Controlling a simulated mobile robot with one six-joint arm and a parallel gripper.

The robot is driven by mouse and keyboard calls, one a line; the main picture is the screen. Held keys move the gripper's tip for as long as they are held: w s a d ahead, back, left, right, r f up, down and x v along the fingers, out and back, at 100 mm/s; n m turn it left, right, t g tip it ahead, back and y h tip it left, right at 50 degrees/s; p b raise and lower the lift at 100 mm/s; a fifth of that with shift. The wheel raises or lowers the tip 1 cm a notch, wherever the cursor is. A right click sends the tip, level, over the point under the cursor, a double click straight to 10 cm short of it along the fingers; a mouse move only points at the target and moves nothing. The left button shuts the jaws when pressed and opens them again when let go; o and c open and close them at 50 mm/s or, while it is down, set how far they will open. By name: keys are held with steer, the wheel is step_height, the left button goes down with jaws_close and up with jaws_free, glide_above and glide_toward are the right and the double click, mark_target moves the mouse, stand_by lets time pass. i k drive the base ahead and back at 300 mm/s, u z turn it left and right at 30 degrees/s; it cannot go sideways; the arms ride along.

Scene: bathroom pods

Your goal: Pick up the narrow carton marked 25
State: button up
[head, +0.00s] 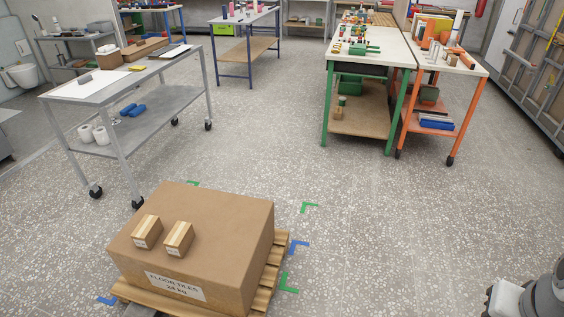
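Two small brown cartons with pale tape strips sit side by side on top of a large brown carton (215,210). They are the left small carton (147,232) and the right small carton (178,239). Each has a white label low on its front face, too small to read, so I cannot tell which is marked 25. The right one looks slightly narrower. The large carton's front label reads "FLOOR TILES" with a weight in kg below. My gripper is not in view; only part of my arm shows at the bottom right corner, well apart from the cartons.
The large carton rests on a wooden pallet (270,274), with green and blue corner marks on the floor around it. A grey wheeled trolley (160,101) stands behind left. A green-legged bench (367,60) and orange cart (458,65) stand behind right. The floor right of the pallet is clear.

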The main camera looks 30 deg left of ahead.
mark_target(177, 244)
steer(key=i, duration=1.7)
steer(key=u, duration=3.4)
steer(key=i, duration=0.95)
steer(key=z, duration=0.15)
